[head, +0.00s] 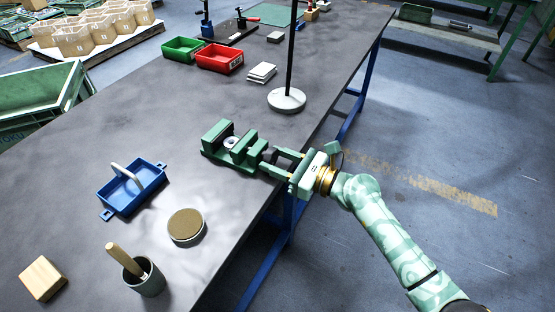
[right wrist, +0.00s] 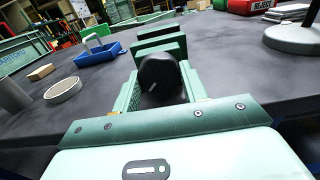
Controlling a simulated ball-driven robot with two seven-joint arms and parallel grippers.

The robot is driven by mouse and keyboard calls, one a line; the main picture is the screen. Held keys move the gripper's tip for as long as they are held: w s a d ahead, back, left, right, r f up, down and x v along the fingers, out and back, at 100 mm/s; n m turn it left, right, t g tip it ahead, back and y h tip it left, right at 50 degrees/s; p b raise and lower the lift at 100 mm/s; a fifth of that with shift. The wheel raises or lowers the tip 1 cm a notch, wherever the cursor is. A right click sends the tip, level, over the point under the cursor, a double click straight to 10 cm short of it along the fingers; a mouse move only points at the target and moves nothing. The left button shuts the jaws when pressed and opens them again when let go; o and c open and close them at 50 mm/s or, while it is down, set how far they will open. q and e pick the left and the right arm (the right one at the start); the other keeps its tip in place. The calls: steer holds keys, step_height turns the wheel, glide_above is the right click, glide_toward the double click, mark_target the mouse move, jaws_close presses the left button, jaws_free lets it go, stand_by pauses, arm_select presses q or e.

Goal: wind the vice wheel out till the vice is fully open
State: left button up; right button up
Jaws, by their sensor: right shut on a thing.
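The green vice (head: 218,153) stands near the right edge of the grey table, and its jaws also show in the right wrist view (right wrist: 160,42). Its jaws are apart, with a pale round part (head: 231,142) showing between them. My right gripper (head: 272,161) reaches in from the right at the vice's near end. In the right wrist view its fingers are shut on the black vice wheel (right wrist: 161,76), which has a short pale mark on it. In the head view the wheel is mostly hidden by the gripper. My left gripper is not in view.
A white lamp base (head: 286,101) with a black pole stands behind the vice. A blue basket (head: 131,193), a round brown-topped dish (head: 186,226), a grey cup (head: 146,283) and a wooden block (head: 42,279) lie at front left. Red (head: 220,58) and green (head: 183,48) bins stand farther back.

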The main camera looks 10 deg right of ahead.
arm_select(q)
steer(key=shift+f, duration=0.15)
arm_select(e)
steer(key=shift+n, duration=0.3)
steer(key=n+b, duration=0.2)
steer(key=n, duration=0.1)
steer(key=shift+f, duration=0.15)
steer(key=shift+n, duration=0.7)
steer(key=shift+n+b, duration=0.45)
steer(key=shift+n, duration=0.55)
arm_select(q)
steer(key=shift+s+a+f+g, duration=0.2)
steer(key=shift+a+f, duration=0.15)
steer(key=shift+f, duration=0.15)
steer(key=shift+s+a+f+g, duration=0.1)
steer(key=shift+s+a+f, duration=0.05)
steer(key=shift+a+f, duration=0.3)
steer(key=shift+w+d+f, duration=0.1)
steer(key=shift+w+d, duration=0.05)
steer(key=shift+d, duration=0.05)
